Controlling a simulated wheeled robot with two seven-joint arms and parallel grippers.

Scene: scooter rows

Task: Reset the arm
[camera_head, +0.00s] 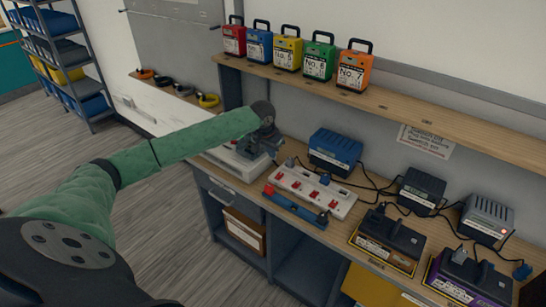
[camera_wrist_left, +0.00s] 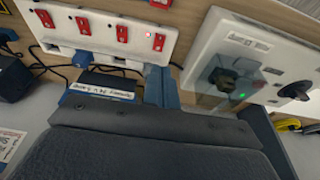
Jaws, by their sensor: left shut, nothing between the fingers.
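My left arm reaches in from the left, and my left gripper (camera_head: 270,150) hangs over the workbench near the left end of the white power strip (camera_head: 325,197). Its fingers are closed together with nothing between them. A white box (camera_wrist_left: 212,45) with a black plug and a black knob is just right of the fingers. My right gripper is in neither view.
The workbench carries a blue charger (camera_head: 335,150), two dark chargers and black battery units on the right, with loose cables between. A wooden shelf (camera_head: 410,112) above holds several coloured number-tagged cases. A blue shelving rack (camera_head: 75,70) stands far left; floor between is clear.

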